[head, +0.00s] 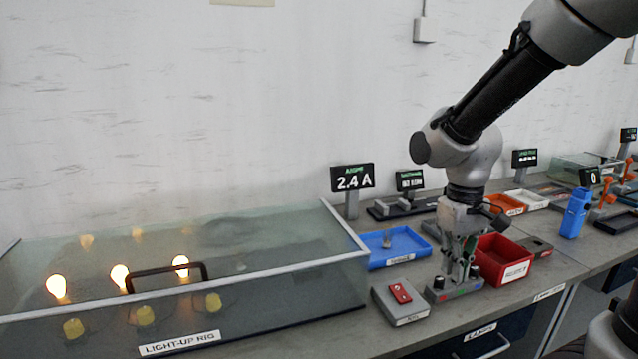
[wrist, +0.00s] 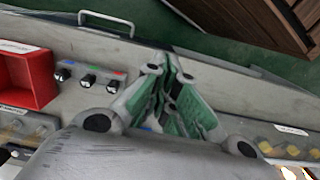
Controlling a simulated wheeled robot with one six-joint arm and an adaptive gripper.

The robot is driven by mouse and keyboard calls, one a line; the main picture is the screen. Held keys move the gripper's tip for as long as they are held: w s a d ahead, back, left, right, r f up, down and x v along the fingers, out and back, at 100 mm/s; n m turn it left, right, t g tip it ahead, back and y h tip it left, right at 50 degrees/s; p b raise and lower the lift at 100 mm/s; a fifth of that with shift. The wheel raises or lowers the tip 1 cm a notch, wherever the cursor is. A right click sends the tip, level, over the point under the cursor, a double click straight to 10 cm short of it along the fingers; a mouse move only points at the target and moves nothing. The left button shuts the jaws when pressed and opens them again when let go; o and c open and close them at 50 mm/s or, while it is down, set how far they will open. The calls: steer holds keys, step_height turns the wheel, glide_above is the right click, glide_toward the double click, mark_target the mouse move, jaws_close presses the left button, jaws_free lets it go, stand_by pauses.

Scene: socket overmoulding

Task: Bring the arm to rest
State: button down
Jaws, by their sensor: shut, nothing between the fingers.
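My gripper (head: 459,266) hangs from my arm over the bench, pointing down, near a small control box with coloured marks (head: 452,291). In the wrist view my gripper (wrist: 175,75) has its green-padded fingers together with nothing held. The control box with several black knobs also shows in the wrist view (wrist: 90,80), to the left of the fingers. I cannot tell the exact height of the fingertips above the bench.
A glass-covered light-up rig (head: 180,338) with lit bulbs stands at the left. A grey box with a red switch (head: 401,293), a blue tray (head: 395,262) and a red bin (head: 503,276) are close around my gripper. A blue bottle-like object (head: 575,215) stands further right.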

steer(key=s+d+r+m+t, duration=0.3)
steer(key=s+d+r+t, duration=0.2)
steer(key=s+d+r, duration=0.4)
steer(key=v, duration=0.3)
steer(key=shift+r, duration=0.2)
steer(key=shift+s, duration=0.1)
